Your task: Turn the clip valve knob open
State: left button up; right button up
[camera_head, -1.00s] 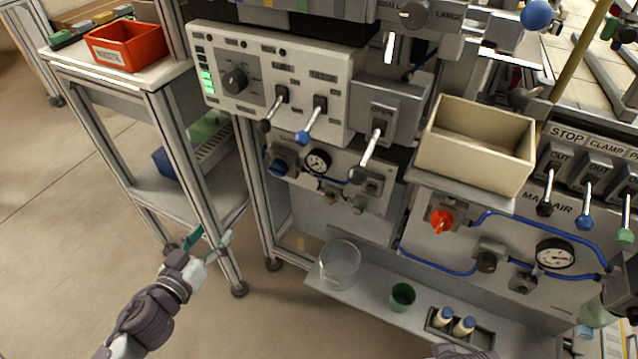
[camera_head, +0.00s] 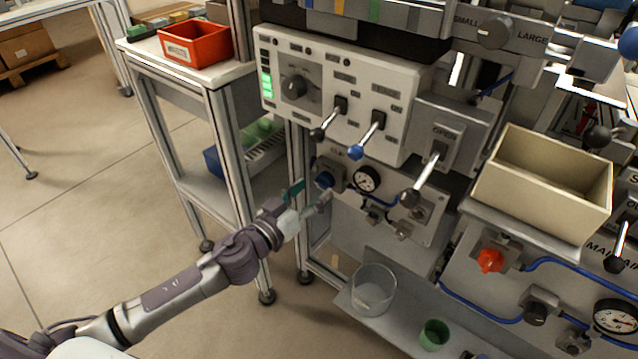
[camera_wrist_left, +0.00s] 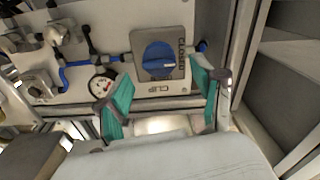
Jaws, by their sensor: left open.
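The clip valve knob (camera_head: 324,180) is a blue round knob on a grey plate, on the lower panel left of a gauge. My right gripper is not in view.
A pressure gauge (camera_head: 367,179) sits right of the knob, with a black-balled lever (camera_head: 423,180) farther right. Toggle levers (camera_head: 367,136) hang from the white panel above. A frame post (camera_head: 300,215) stands close below. A glass beaker (camera_head: 373,289) stands on the shelf.

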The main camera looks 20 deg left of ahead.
aim_at(324, 182)
pick_arm(q)
jog(key=shift+x, duration=1.5)
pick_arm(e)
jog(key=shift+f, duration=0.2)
pick_arm(q)
jog(key=shift+c, duration=0.2)
jog(key=c, duration=1.1)
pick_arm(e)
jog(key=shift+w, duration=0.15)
